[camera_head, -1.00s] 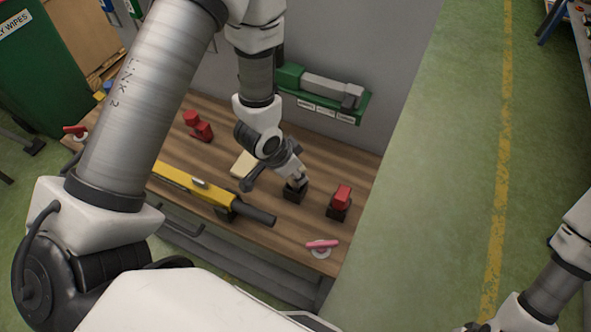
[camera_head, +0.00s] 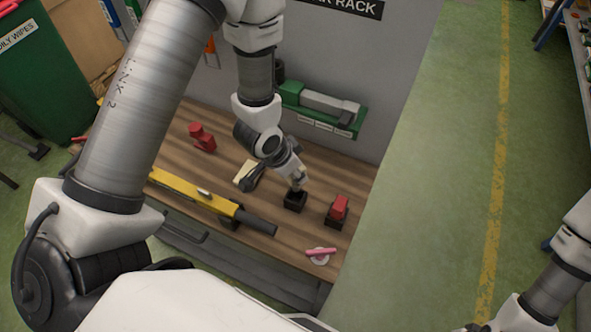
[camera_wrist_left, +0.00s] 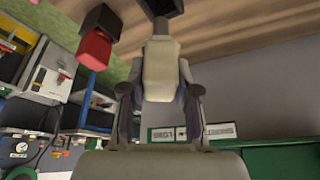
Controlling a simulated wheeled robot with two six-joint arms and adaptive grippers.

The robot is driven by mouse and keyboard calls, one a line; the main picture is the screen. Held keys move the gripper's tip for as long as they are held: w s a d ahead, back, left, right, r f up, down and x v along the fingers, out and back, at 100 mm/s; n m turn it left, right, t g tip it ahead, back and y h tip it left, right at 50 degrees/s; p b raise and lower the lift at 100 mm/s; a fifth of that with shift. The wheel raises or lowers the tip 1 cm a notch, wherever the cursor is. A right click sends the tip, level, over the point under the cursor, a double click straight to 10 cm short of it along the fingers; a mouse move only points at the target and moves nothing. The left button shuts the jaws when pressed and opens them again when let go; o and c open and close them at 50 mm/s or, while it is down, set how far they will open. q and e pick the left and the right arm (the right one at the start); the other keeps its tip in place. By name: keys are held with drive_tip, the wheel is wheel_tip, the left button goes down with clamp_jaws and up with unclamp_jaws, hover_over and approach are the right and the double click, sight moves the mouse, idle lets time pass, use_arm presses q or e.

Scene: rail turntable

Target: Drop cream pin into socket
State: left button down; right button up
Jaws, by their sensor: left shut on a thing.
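My left gripper (camera_head: 297,183) is shut on the cream pin (camera_wrist_left: 162,73), which is held between both fingers in the left wrist view. The pin's narrower end points at a black socket, which shows at the top edge of that view (camera_wrist_left: 161,7). In the head view the black socket (camera_head: 295,203) stands on the wooden bench directly below the fingertips. The pin is mostly hidden there by the gripper, and I cannot tell whether its tip is inside the socket. My right arm shows at the lower right; its gripper is out of frame.
A red block (camera_head: 339,206) sits in a second black socket to the right. A pink piece on a white disc (camera_head: 320,253) lies near the front edge. A yellow rail (camera_head: 193,188) with a dark end lies in front. A red part (camera_head: 202,138) stands behind left.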

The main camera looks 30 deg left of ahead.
use_arm(q)
drive_tip(key=shift+r, duration=0.15)
wheel_tip(320, 180, up, 5)
drive_tip(key=p, duration=0.4)
idle(0.4)
